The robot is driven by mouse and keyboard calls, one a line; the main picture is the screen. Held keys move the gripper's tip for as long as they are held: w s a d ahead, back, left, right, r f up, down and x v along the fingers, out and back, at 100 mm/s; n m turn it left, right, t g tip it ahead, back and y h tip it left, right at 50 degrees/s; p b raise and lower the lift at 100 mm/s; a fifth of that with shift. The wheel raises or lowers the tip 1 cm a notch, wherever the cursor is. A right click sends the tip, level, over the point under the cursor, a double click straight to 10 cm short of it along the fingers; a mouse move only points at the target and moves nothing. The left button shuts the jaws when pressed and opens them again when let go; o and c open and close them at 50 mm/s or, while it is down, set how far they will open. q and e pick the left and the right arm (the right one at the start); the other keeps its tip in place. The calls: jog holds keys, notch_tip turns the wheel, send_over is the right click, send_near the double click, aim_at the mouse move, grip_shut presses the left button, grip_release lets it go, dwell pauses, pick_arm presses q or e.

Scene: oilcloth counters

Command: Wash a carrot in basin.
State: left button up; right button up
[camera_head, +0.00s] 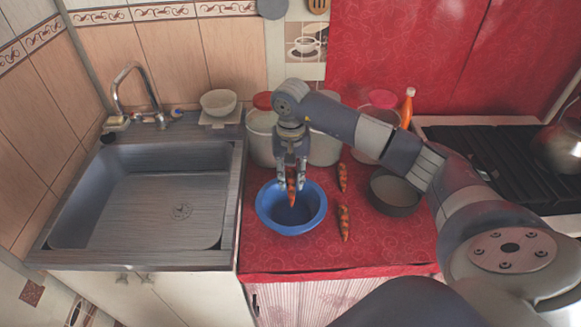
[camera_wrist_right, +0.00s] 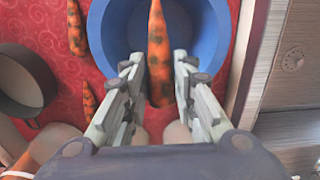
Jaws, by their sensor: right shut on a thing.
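My right gripper (camera_head: 291,180) is shut on an orange carrot with dark spots (camera_head: 291,191), which hangs tip down over the blue basin (camera_head: 314,221). In the right wrist view the carrot (camera_wrist_right: 158,50) sits between the two fingers (camera_wrist_right: 160,85), with the blue basin (camera_wrist_right: 104,45) behind it. I cannot tell whether the carrot touches the basin's inside. Two more spotted carrots lie on the red oilcloth right of the basin, one nearer the front (camera_head: 343,222) and one farther back (camera_head: 342,177). My left gripper is not in view.
A steel sink (camera_head: 150,215) with a faucet (camera_head: 135,90) is at the left. A dark pan (camera_head: 396,190) stands right of the carrots. Lidded containers (camera_head: 262,130) stand behind the basin. A stove (camera_head: 500,160) with a kettle (camera_head: 560,140) is at the right. The front red oilcloth (camera_head: 350,258) is clear.

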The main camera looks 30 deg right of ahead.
jog(key=shift+d+f, duration=0.1)
jog(key=shift+f, duration=0.15)
jog(key=shift+f+b, duration=2.85)
jog(key=shift+f, duration=1.95)
jog(key=shift+f+b, duration=0.45)
jog(key=shift+f, duration=0.4)
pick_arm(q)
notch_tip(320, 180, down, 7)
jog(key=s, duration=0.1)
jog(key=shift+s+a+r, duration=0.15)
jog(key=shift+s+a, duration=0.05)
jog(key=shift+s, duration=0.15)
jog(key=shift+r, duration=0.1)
pick_arm(e)
jog(key=shift+r, duration=0.1)
jog(key=shift+r+p, duration=2.8)
jog(key=shift+r, duration=2.2)
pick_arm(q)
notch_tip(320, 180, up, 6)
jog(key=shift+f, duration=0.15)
pick_arm(e)
jog(key=shift+r, duration=0.35)
